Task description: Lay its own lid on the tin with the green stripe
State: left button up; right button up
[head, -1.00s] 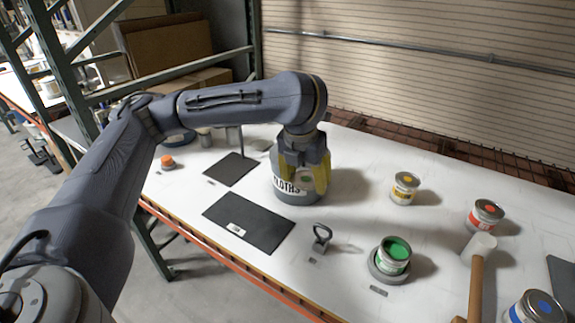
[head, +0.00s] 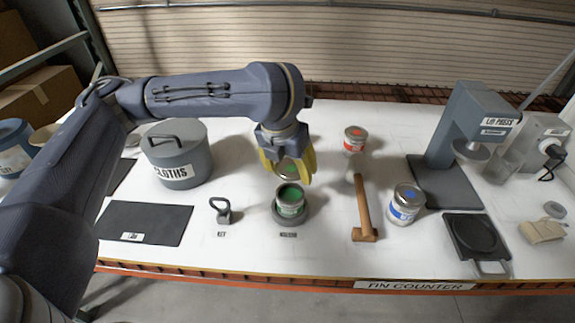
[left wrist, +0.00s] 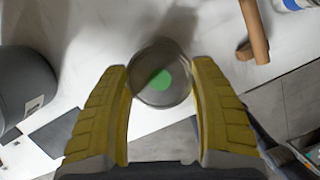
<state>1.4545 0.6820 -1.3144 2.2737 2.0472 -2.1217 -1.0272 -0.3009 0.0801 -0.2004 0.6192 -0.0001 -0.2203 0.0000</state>
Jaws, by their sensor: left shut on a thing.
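The open tin with the green stripe (head: 290,209) stands upright in a round dark grey holder (head: 276,218) near the front of the counter. Green paint shows at its top. My left gripper (head: 287,168) is shut on a round grey lid with a green dot (head: 289,174). In the head view the lid appears just above and behind the tin's mouth, apart from it. In the left wrist view the lid (left wrist: 160,74) sits between the yellow fingertips and looks roughly flat; the tin is not visible there. My right gripper is not in view.
A grey CLOTHS bin (head: 176,158) and a black mat (head: 145,222) lie left, with a small handled tool (head: 221,211) nearer the tin.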

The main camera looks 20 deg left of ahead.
aim_at(286, 175)
pick_arm(q)
jog(key=shift+a, duration=0.1)
dwell(0.3)
jog(key=shift+f, duration=2.9)
jog(key=shift+f, duration=0.7)
jog(key=o, duration=0.8)
jog(key=shift+v, duration=6)
